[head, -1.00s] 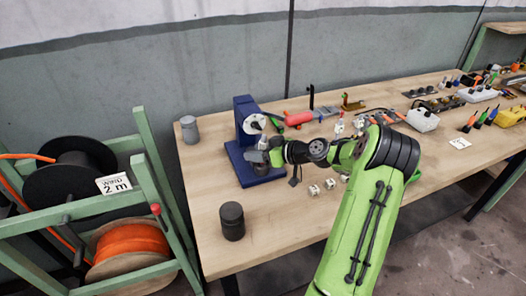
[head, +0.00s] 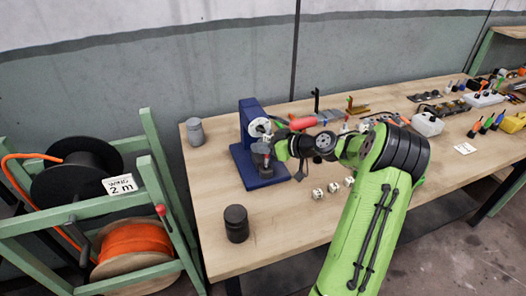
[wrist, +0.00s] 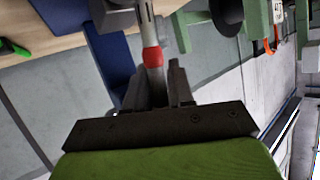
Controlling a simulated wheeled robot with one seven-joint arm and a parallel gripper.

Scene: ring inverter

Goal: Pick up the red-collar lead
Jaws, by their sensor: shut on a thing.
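The red-collar lead shows in the wrist view as a red band (wrist: 152,57) on a pale grey shaft between the fingers. My gripper (wrist: 158,88) is shut on the shaft just below the band. The upper end of the lead meets a grey metal part, and I cannot tell whether they are joined. In the head view my gripper (head: 264,150) is at the front of the blue machine (head: 249,118), above its base. The lead is too small and covered to make out there.
The wooden table (head: 290,225) has a dark cylinder (head: 236,223) at the front and a grey one (head: 195,131) at the back left. Small white blocks (head: 333,187) lie right of the machine. A green rack with cable reels (head: 135,240) stands left.

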